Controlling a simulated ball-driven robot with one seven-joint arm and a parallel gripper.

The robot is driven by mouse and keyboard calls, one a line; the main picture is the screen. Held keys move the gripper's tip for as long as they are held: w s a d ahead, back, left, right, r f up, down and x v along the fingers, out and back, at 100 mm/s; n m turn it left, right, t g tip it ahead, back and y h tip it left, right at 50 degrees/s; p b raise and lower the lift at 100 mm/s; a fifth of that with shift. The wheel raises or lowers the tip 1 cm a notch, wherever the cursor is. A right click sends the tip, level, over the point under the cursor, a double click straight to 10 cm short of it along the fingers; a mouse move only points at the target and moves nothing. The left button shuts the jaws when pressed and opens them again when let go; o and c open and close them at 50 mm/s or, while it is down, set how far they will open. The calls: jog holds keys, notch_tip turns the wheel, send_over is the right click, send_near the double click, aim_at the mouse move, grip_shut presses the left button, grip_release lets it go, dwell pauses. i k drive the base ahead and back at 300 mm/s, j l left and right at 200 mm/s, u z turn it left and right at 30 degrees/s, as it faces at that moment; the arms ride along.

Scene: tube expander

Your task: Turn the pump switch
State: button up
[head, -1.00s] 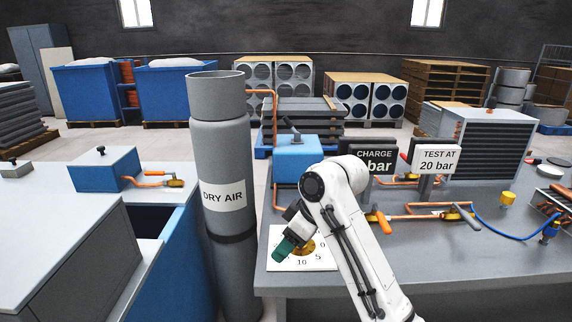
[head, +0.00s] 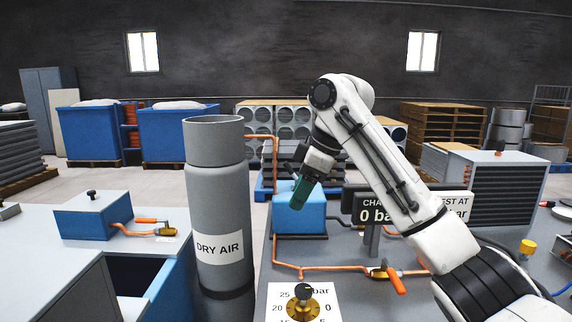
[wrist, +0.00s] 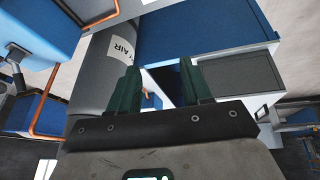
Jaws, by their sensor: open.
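My gripper (head: 299,195), with dark green fingers, is in front of and above the middle blue box (head: 299,221) in the head view. The gripper hides part of that box's top, where a switch could be. In the wrist view my gripper (wrist: 161,85) is open and empty, its fingers apart. A blue box with a dark lever switch (wrist: 16,51) shows at the wrist view's left edge, away from the fingers. Another blue box (head: 92,217) with a small black knob (head: 91,195) stands at left in the head view. I cannot tell which one is the pump.
The grey DRY AIR cylinder (head: 216,190) stands left of the arm. A pressure dial (head: 303,303) and an orange-handled valve (head: 395,282) on copper pipe lie in front. Black-and-white signs (head: 377,205) are partly behind my arm.

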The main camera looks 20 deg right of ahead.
aim_at(285, 163)
jog(key=i+l, duration=0.2)
jog(key=i, duration=0.2)
jog(key=i+l, duration=0.2)
jog(key=i, duration=0.25)
jog(key=i+l, duration=0.2)
jog(key=i, duration=0.2)
